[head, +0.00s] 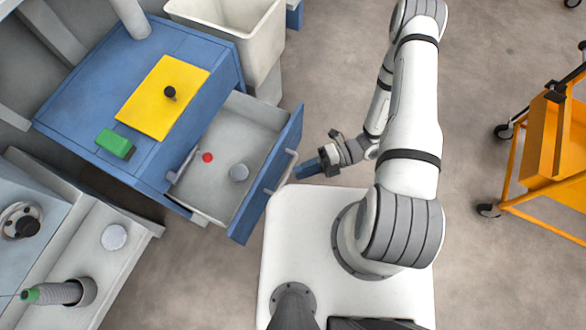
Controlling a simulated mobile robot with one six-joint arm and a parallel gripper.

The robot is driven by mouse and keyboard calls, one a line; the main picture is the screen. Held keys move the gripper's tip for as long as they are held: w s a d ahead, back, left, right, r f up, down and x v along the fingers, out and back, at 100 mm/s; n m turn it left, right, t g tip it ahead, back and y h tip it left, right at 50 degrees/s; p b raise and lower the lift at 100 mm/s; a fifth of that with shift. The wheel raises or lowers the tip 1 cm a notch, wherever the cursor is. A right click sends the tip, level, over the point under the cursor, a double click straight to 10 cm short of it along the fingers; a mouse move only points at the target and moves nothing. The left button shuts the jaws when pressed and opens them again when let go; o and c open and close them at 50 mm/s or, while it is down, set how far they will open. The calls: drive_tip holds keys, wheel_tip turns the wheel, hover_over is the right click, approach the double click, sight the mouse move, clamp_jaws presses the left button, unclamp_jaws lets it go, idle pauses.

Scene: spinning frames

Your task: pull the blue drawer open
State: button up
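The blue drawer (268,182) stands pulled out of the blue cabinet (85,95), with its grey inside showing. A pale bar handle (284,174) runs along its blue front. My gripper (299,172) is just to the right of the handle, its blue fingers pointing left at it. The fingers look close together, but I cannot tell whether they are open or shut, or whether they touch the handle.
A pale bin (240,35) stands behind. An orange cart (545,140) is at the right. A grey bench (100,210) is at lower left.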

drive_tip(key=v, duration=0.4)
drive_tip(key=shift+d, duration=0.15)
idle(0.4)
